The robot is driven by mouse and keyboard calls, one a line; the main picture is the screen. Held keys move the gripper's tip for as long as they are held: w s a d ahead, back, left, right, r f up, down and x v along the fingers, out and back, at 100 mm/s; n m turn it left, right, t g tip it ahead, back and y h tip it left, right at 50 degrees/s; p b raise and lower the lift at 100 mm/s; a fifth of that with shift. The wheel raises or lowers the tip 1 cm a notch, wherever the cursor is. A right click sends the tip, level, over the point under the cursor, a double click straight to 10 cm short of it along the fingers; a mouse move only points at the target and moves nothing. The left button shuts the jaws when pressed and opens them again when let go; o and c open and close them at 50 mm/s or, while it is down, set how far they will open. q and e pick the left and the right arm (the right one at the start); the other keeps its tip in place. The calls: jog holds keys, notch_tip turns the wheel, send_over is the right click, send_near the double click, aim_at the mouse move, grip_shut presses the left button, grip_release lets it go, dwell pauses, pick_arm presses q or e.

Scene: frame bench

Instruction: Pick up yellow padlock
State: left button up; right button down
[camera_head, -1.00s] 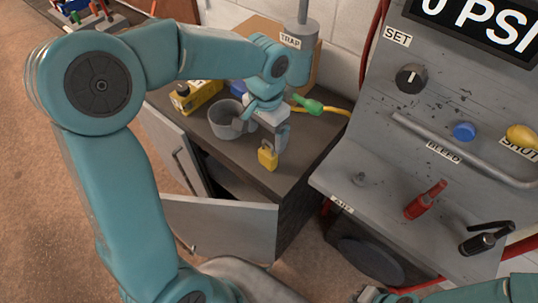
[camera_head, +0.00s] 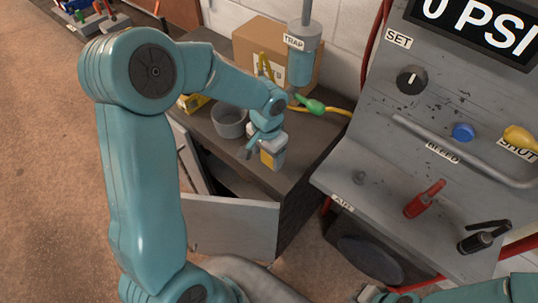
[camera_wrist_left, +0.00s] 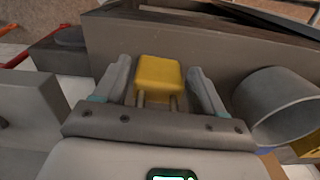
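The yellow padlock (camera_head: 269,159) stands near the front corner of the dark bench top (camera_head: 288,178) in the head view. My left gripper (camera_head: 266,152) has come down over it and partly hides it. In the left wrist view the padlock's yellow body (camera_wrist_left: 158,73) sits between the two grey fingers of my left gripper (camera_wrist_left: 160,80), its shackle bars pointing to the palm. A narrow gap shows on each side, so the fingers are open around it. Part of my right arm and perhaps its gripper (camera_head: 371,293) show at the bottom edge; its fingers are not clear.
A grey cup (camera_head: 229,122) stands close beside the padlock, and also shows in the wrist view (camera_wrist_left: 272,103). A cardboard box (camera_head: 248,48), a green-ended yellow hose (camera_head: 314,106) and the trap cylinder (camera_head: 303,62) are behind. An open cabinet door (camera_head: 232,226) hangs below the bench front.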

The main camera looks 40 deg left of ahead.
pick_arm(q)
jog(key=c, duration=0.5)
jog(key=shift+w+d, duration=0.15)
jog(key=shift+w, duration=0.05)
jog(key=shift+c, duration=1.2)
jog(key=shift+r, duration=0.55)
notch_tip(320, 180, up, 19)
